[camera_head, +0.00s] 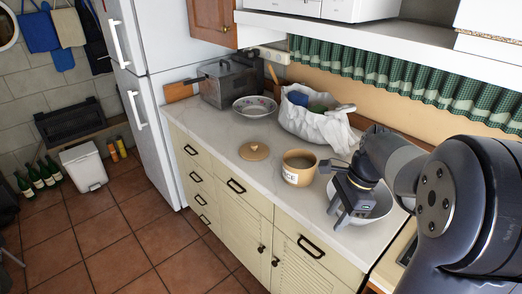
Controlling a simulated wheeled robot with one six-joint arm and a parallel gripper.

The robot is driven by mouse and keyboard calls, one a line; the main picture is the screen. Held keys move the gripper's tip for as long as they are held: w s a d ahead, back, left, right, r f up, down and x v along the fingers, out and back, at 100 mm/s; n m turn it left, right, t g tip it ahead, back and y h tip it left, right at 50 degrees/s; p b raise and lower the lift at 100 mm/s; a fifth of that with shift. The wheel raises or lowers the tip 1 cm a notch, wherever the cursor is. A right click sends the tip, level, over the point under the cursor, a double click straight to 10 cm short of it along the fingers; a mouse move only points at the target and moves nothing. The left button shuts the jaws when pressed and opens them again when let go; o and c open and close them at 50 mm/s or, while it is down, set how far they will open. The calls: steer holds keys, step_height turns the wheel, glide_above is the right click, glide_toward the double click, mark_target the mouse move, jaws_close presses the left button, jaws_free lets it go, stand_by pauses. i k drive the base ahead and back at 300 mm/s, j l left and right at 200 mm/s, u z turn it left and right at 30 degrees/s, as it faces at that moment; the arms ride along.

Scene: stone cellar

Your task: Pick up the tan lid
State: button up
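The tan lid (255,151) is round and flat with a small knob on top. It lies by itself on the pale worktop (222,133). A tan canister (299,169) with dark lettering stands to its right, its top open. My gripper (338,212) is further right, beyond the canister and well apart from the lid. It points down over the near left side of a white bowl (373,207). Its fingers look apart with nothing between them. My arm hides part of the bowl.
A patterned bowl (255,107) and a grey metal box (231,83) stand further back on the worktop. A crumpled white bag (309,119) with coloured contents lies behind the canister. A shelf (370,37) overhangs the back. The worktop left of the lid is clear.

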mark_target(251, 151)
steer(key=i+j+z, duration=0.1)
steer(key=z, duration=0.35)
steer(key=i+j+z, duration=0.1)
steer(key=j+z, duration=0.15)
steer(key=z, duration=0.25)
steer(key=j+z, duration=0.2)
steer(key=z, duration=0.25)
steer(key=j+z, duration=0.25)
steer(key=j, duration=0.55)
steer(key=j+z, duration=0.25)
steer(key=j, duration=0.6)
steer(key=k+j+z, duration=0.1)
steer(key=j+z, duration=0.15)
steer(key=j, duration=0.55)
steer(key=k+j, duration=0.1)
steer(key=j, duration=0.85)
steer(key=k+j, duration=0.15)
steer(key=j, duration=0.3)
